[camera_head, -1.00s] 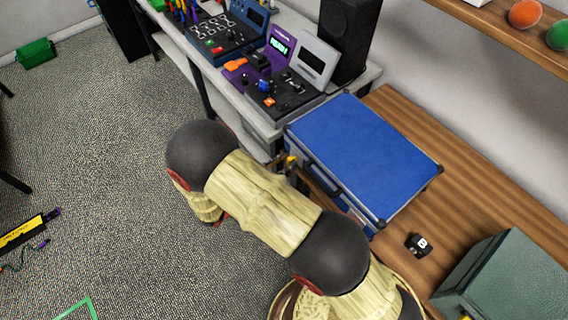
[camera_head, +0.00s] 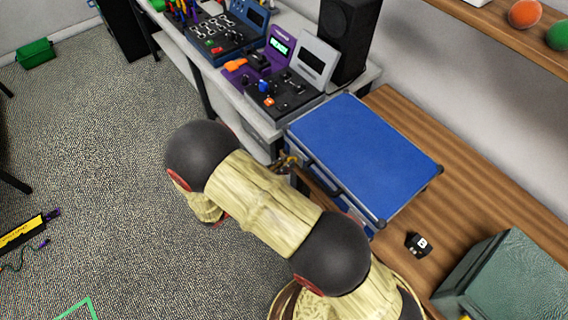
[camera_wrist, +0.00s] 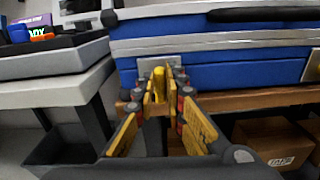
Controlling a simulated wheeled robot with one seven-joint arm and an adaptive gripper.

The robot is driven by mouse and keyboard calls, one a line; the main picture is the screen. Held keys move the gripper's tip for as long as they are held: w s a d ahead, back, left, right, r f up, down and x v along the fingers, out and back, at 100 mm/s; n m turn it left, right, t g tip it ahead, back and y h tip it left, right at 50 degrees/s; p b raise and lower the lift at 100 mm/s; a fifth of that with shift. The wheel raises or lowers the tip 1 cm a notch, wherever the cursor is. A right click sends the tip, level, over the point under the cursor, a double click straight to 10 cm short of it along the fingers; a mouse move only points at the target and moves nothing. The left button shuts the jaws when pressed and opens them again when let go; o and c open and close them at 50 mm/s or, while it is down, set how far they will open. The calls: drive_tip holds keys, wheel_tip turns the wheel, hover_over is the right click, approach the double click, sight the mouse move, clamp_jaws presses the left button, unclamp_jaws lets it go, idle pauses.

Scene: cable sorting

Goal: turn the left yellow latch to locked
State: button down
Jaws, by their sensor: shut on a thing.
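The blue case (camera_head: 360,150) lies closed on the wooden bench, and its front side also shows in the wrist view (camera_wrist: 225,75). The left yellow latch (camera_wrist: 159,78) sits on a metal plate at the left of the case's front, standing roughly upright in that view. My gripper (camera_wrist: 162,92) has its yellow-padded fingers on both sides of the latch and is shut on it. In the head view my gripper (camera_head: 287,162) is small at the case's near left corner, partly hidden by my arm. The exact contact at the fingertips is hard to make out.
Left of the case is a grey table (camera_wrist: 62,92) with control panels and a black speaker (camera_head: 345,38). A small black item (camera_head: 418,244) and a grey-green box (camera_head: 508,280) are on the wooden bench (camera_head: 470,185). Cardboard boxes (camera_wrist: 270,140) are below the bench.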

drive_tip(key=m, duration=0.3)
drive_tip(key=m+b, duration=0.1)
drive_tip(key=m, duration=0.5)
drive_tip(key=shift+s+d+f+b, duration=0.25)
drive_tip(key=shift+s+f+b, duration=0.05)
drive_tip(key=shift+s, duration=0.1)
drive_tip(key=m, duration=0.1)
drive_tip(key=m+b, duration=0.1)
drive_tip(key=m, duration=0.1)
drive_tip(key=m+b, duration=0.1)
drive_tip(key=shift+s+f+m, duration=0.1)
drive_tip(key=shift+f+m, duration=0.15)
drive_tip(key=shift+m, duration=0.05)
drive_tip(key=shift+d+f+m+b, duration=0.15)
drive_tip(key=shift+m+b, duration=0.85)
drive_tip(key=shift+m, duration=0.9)
drive_tip(key=c, duration=1.8)
unclamp_jaws()
drive_tip(key=shift+c, duration=0.2)
drive_tip(key=shift+s, duration=0.1)
